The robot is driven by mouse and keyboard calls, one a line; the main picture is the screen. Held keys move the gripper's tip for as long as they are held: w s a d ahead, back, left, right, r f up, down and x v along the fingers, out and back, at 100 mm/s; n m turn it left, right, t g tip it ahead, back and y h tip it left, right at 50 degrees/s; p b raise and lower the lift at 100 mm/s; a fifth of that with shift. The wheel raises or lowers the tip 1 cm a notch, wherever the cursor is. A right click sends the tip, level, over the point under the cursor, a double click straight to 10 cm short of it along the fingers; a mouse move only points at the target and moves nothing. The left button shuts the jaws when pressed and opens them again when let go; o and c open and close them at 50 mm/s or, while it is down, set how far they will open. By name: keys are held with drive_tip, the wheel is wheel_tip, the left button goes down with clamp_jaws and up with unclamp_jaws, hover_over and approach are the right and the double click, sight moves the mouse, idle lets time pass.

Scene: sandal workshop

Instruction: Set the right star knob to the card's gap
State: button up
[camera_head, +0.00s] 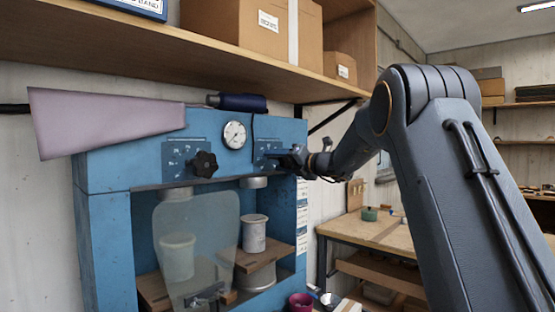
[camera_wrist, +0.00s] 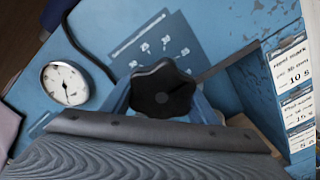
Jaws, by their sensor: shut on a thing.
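The blue press (camera_head: 105,172) carries two black star knobs on its front. The left star knob (camera_head: 204,164) stands free on its blue scale plate. The right star knob (camera_wrist: 162,90) is large in the wrist view, in front of a plate (camera_wrist: 155,45) with small white marks. My gripper (camera_head: 291,158) is at this knob, with a finger on either side, shut on it. In the head view my gripper mostly hides the knob. White cards (camera_wrist: 290,62) with handwriting are on the press's right side; they show small in the head view (camera_head: 302,218).
A round gauge (camera_head: 234,134) sits between the knobs. A pink-grey wedge-shaped piece (camera_head: 105,122) and a dark blue cylinder (camera_head: 240,102) are at the press top. A wooden shelf with cardboard boxes (camera_head: 250,30) hangs above. A workbench (camera_head: 365,232) stands behind at right.

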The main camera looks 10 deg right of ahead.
sight(288, 162)
drive_tip(key=shift+f, duration=0.1)
idle(0.3)
drive_tip(key=o, duration=1)
drive_tip(key=shift+o, duration=0.2)
drive_tip(key=shift+b+v, duration=1.5)
drive_tip(key=shift+v, duration=2.4)
